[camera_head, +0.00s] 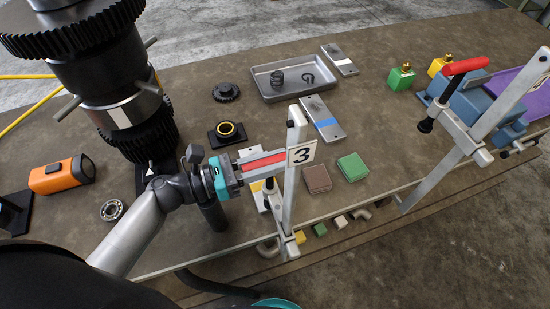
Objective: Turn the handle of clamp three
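My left gripper (264,163) reaches in from the left, with one finger along each side of the red handle. The fingers appear closed against it, and they cover part of it.
A second clamp with a red handle (465,66) stands at the right beside a blue block. A tall gear stack (110,70) stands at left, near an orange device (62,175). A grey tray (292,77) and green block (352,166) lie behind and right of clamp three.

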